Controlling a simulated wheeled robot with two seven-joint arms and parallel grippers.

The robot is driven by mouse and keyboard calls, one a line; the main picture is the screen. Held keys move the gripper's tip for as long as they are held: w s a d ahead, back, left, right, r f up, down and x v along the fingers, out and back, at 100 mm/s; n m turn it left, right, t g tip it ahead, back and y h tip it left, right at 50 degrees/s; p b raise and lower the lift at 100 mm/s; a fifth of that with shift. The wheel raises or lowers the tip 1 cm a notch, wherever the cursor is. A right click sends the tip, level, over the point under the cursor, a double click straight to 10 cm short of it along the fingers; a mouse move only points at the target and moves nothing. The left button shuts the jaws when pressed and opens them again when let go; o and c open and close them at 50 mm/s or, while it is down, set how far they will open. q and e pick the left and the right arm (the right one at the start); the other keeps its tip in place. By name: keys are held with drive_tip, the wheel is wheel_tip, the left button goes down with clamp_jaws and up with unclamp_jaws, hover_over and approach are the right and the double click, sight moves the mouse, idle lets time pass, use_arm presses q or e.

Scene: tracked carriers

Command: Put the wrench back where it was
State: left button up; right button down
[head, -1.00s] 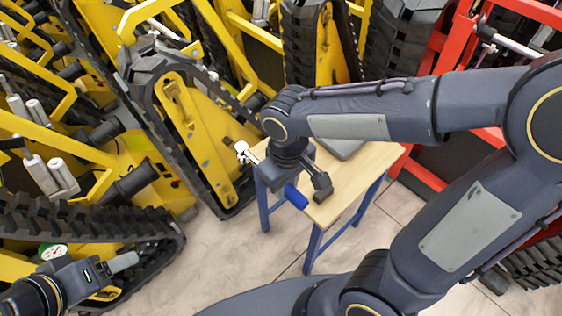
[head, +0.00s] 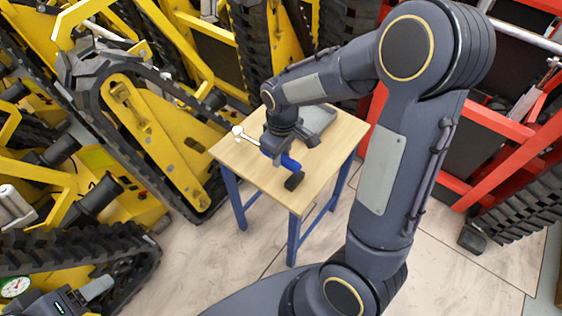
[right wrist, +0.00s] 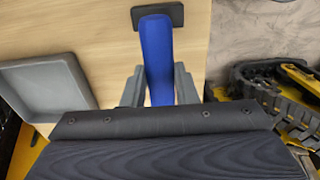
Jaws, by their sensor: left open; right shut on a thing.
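The wrench has a blue handle (head: 290,163) and a pale round head (head: 238,131) on a thin shaft. My right gripper (head: 275,150) is shut on it over the small wooden table (head: 335,145). The blue handle (right wrist: 156,45) shows between the grey fingers in the right wrist view. The wrench head reaches toward the table's back left edge. I cannot tell whether the wrench touches the tabletop. A dark block (head: 294,181) is by the handle's end, near the table's front corner. My left gripper (head: 98,288) is open and empty at the lower left.
A grey tray (head: 322,120) sits on the table behind my right gripper, and it also shows in the right wrist view (right wrist: 45,88). Yellow tracked carriers (head: 150,130) crowd the left and back. A red carrier (head: 455,155) stands on the right. Floor is clear in front.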

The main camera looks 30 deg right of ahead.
wheel_tip(320, 180, down, 3)
drive_tip(key=shift+b, duration=0.4)
drive_tip(key=c, duration=1.1)
unclamp_jaws()
drive_tip(key=shift+c, duration=0.2)
drive_tip(key=shift+r, duration=0.1)
wheel_tip(320, 180, up, 11)
drive_tip(key=p, duration=0.3)
drive_tip(key=shift+s+p, duration=0.1)
drive_tip(key=shift+p, duration=0.2)
drive_tip(key=shift+s+r, duration=0.25)
drive_tip(key=shift+r, duration=0.4)
drive_tip(key=s+a+r+m+t+y, duration=0.2)
drive_tip(key=s+m, duration=0.1)
drive_tip(key=s, duration=0.5)
drive_tip(key=s+a+r+m+t+y, duration=0.1)
drive_tip(key=s+a+r+m+t, duration=0.1)
drive_tip(key=s, duration=0.6)
drive_tip(key=shift+s+r+m+t+y, duration=0.15)
drive_tip(key=shift+r+m+t+y, duration=0.2)
drive_tip(key=shift+m+t, duration=0.35)
